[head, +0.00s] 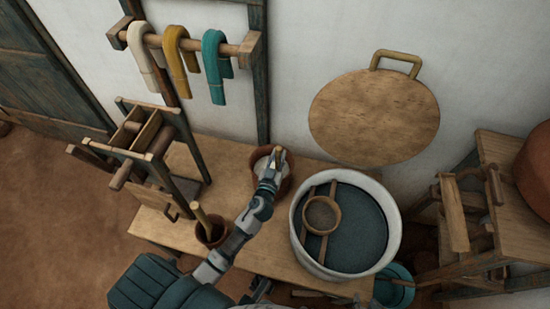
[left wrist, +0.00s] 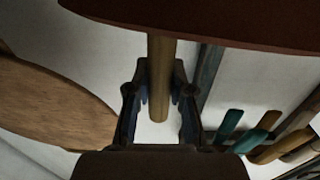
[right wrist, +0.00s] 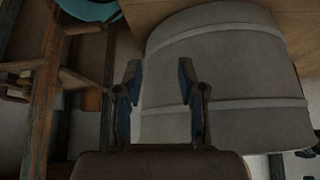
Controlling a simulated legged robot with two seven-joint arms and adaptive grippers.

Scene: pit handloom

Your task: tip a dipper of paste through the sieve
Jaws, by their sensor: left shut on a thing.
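My left gripper (head: 275,160) is over the brown paste pot (head: 287,184), which has pale paste in it. In the left wrist view the gripper (left wrist: 161,95) is shut on an upright wooden handle (left wrist: 159,65), apparently the dipper's. Its upper end meets a dark brown rounded thing (left wrist: 200,22); I cannot tell whether this is pot or dipper bowl. The dipper's bowl is not clearly visible in the head view. The round sieve (head: 321,215) rests on two sticks across the white tub (head: 297,232). My right gripper (right wrist: 160,70) is open and empty beside the tub's wall (right wrist: 225,80).
A brown cup with a wooden stick (head: 211,232) stands on the table (head: 150,222) left of my left arm. A wooden frame (head: 150,150) stands at the left. A teal bucket (head: 393,288) is right of the tub, near a wooden stand (head: 510,240). A round board (head: 373,118) hangs behind.

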